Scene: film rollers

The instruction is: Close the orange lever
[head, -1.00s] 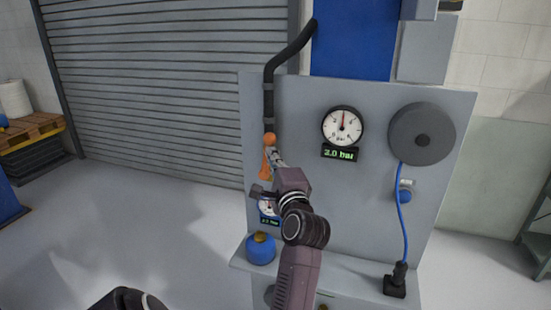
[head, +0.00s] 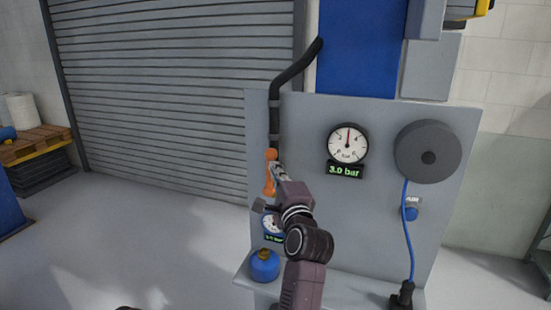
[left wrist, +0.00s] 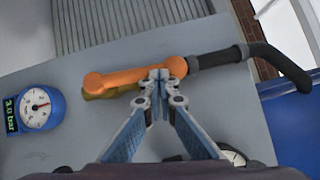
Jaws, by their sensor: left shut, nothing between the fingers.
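The orange lever (head: 269,182) is on the left side of the grey panel, below the black pipe. It hangs nearly straight down, roughly in line with the pipe. In the left wrist view the orange lever (left wrist: 125,77) lies over a brass-coloured valve body (left wrist: 100,94). My left gripper (head: 279,172) is at the lever's right side. In the left wrist view its fingertips (left wrist: 160,75) are together, with nothing between them, at the lever near its pipe end. They look touching or very close. My right gripper is out of view.
The black pipe (head: 275,113) runs up from the valve. A round gauge (head: 347,144) has a display reading 3.0 bar. A blue gauge (left wrist: 40,108) is near the lever. A blue canister (head: 264,265) stands on the ledge below. A grey reel (head: 428,151) is at right.

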